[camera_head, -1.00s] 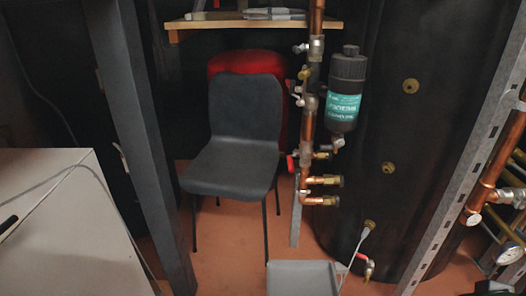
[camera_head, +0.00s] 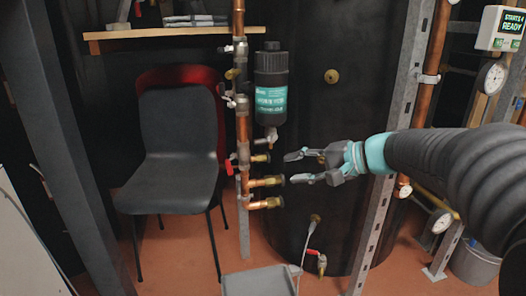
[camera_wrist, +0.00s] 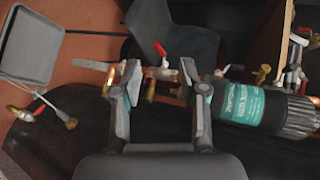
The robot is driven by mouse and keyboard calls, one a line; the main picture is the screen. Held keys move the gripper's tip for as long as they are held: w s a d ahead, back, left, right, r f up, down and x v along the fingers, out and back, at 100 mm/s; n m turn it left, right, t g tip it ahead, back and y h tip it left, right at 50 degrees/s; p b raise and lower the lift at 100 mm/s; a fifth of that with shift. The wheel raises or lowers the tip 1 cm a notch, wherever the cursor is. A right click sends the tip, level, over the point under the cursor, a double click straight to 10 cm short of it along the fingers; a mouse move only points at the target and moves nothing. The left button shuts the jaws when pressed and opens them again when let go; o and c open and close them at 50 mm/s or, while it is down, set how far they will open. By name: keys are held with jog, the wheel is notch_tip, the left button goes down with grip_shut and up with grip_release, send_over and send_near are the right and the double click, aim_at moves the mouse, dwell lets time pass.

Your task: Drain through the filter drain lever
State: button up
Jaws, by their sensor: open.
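The filter (camera_head: 270,85) is a black canister with a teal label, upright beside the copper pipe in the head view. It lies sideways at right in the wrist view (camera_wrist: 262,110). Its small drain valve with a lever (camera_head: 271,136) sits at its underside; the lever's exact position is too small to tell. My gripper (camera_head: 294,168) is open and empty, to the right of and below the drain valve, pointing left toward the brass pipe ends. In the wrist view its fingers (camera_wrist: 160,68) are spread apart, with pipe fittings beyond them.
A grey tray (camera_head: 240,284) is on the floor below the pipes. A red-handled valve (camera_head: 229,167) and brass pipe ends (camera_head: 274,181) are close to my gripper. A black tank (camera_head: 345,120) stands behind, a slotted metal post (camera_head: 381,215) at right, a chair (camera_head: 178,130) at left.

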jog(key=m+t+y, duration=0.1)
jog(key=t+y, duration=0.1)
send_near(263, 142)
jog(key=b+x, duration=0.1)
jog(key=x, duration=1)
jog(key=shift+w+a, duration=0.1)
grip_shut()
